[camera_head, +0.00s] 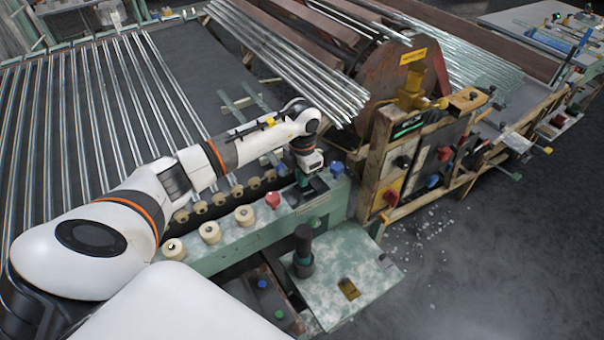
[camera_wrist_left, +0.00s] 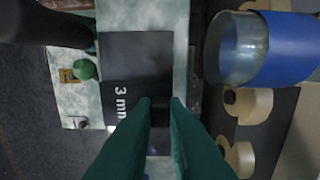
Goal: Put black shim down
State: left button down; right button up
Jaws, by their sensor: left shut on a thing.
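The black shim (camera_wrist_left: 137,62) is a flat dark plate marked "3 mm" in white, seen in the left wrist view. My left gripper (camera_wrist_left: 160,100) has its two green fingers shut on a small dark part at the shim's near side. In the head view the left gripper (camera_head: 303,180) points down over the right end of the green machine rail (camera_head: 235,242). My right gripper is not in view.
A red knob (camera_head: 272,200) and a blue knob (camera_head: 336,169) stand close to the gripper. Beige rollers (camera_head: 244,215) line the rail. A blue cylinder (camera_wrist_left: 292,48) lies at the right in the wrist view. A dark post (camera_head: 303,250) stands on the green plate in front.

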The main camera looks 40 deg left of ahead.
pick_arm(q)
jog(key=shift+f, duration=0.15)
jog(key=c, duration=1.7)
grip_release()
jog(key=shift+c, duration=0.2)
jog(key=shift+r, duration=0.2)
notch_tip(320, 180, up, 12)
jog(key=b, duration=0.3)
